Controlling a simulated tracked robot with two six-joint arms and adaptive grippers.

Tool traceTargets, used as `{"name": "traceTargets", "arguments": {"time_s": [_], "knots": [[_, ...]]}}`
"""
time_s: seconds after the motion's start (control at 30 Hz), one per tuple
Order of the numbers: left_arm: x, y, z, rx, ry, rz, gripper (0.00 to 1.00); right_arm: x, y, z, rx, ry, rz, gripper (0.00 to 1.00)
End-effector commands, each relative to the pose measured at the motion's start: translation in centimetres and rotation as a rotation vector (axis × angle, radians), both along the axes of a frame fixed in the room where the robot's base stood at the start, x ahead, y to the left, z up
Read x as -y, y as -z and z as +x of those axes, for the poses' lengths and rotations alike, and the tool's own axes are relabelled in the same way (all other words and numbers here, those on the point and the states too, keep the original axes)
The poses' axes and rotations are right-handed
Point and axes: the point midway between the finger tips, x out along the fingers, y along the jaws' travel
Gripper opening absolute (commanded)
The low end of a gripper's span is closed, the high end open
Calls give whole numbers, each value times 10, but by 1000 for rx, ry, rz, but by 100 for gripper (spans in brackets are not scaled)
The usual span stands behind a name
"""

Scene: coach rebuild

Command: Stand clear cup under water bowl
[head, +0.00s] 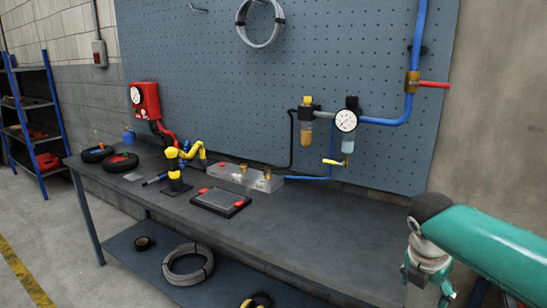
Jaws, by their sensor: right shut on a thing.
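The water bowl (348,147) appears to be the clear bowl hanging under the round gauge on the blue pegboard. A yellow lever shows beside its lower end. An amber bowl (307,134) hangs to its left. I cannot make out a clear cup anywhere. My right gripper (428,290) is at the lower right, right of and well below the water bowl in the picture. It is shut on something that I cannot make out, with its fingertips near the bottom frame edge. My left gripper is not in view.
The dark bench (285,225) is bare at its right. A clear block (242,178) with brass fittings, a black tray (221,201) and a small yellow robot arm (175,170) stand further left. Blue pipe (415,60) runs down the pegboard. A cable coil (188,264) lies below.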

Motion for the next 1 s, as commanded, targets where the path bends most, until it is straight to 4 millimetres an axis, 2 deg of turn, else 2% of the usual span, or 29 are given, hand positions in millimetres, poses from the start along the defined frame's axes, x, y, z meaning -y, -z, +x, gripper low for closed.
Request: {"name": "traceTargets", "arguments": {"time_s": [0.23,0.47,0.6,0.8,0.9,1.0], "knots": [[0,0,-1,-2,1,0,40,-19,72,2,-7,83,-2,10],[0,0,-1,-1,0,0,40,-45,145,-5,-9,409,-6,10],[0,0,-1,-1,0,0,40,-62,185,-14,-7,704,-9,10],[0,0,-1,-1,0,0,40,-87,230,-30,-5,1231,-11,10],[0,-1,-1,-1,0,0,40,-98,240,-35,-4,1517,-11,10],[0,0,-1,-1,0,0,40,-105,242,-36,-2,1778,-10,10]]}}
